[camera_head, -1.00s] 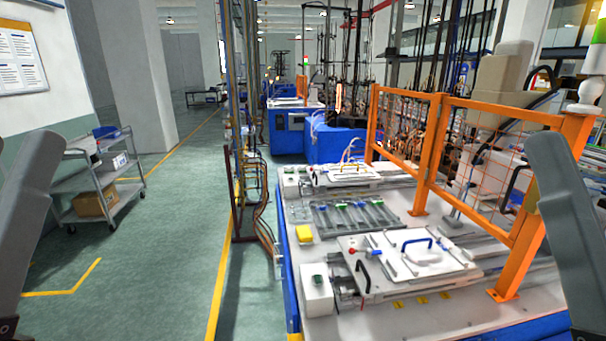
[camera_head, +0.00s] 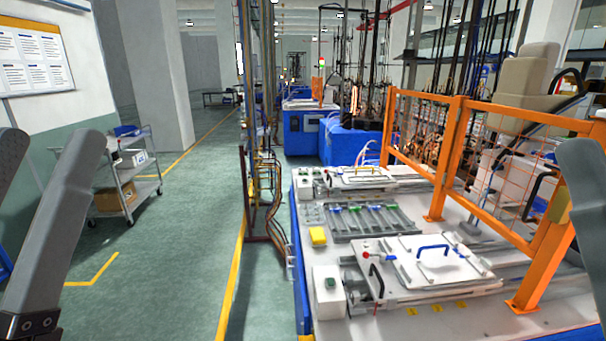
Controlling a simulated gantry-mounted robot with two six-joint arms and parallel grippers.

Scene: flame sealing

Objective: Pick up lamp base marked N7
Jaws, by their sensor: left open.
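No N7 mark can be read, and I cannot tell which thing is the lamp base. A grey slotted rack (camera_head: 424,231) on the white machine table (camera_head: 415,324) holds several small parts with blue and green ends. My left gripper (camera_head: 50,144) is at the left edge, its two grey fingers apart, empty and far from the rack. My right gripper (camera_head: 585,160) shows as one grey finger at the right edge; its other finger is out of view.
A white plate with a blue handle (camera_head: 432,247) lies in front of the rack. An orange mesh fence (camera_head: 447,155) borders the table on the right.

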